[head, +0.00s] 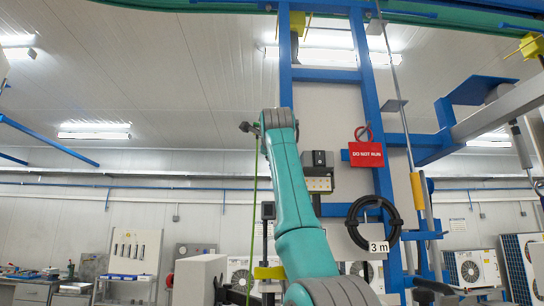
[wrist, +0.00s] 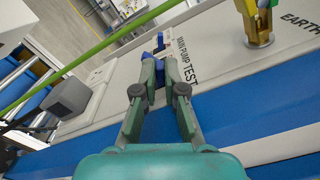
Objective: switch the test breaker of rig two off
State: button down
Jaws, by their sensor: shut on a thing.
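In the wrist view my gripper (wrist: 160,64) has its fingers close together, shut on a small blue part (wrist: 160,42) at the fingertips. The part sits by a pale panel (wrist: 215,75) lettered with the words PUMP TEST. I cannot tell for sure whether the blue part is the test breaker's lever, nor which position it is in. No rig number is readable. In the head view my arm rises in front of the blue-framed rig, and my gripper is hidden there.
In the head view a red DO NOT RUN tag (head: 366,154) and a black coil (head: 353,226) hang on the blue frame (head: 376,120).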

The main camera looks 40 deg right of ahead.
jog(key=shift+f+n, duration=0.4)
jog(key=shift+n, duration=1.45)
jog(key=shift+f+n, duration=0.4)
jog(key=shift+n, duration=1.4)
jog(key=shift+f+n, duration=0.4)
jog(key=shift+n, duration=1.45)
jog(key=c, duration=1.5)
grip_release()
jog(key=shift+c, duration=0.2)
jog(key=v, duration=0.7)
jog(key=shift+s+a, duration=0.2)
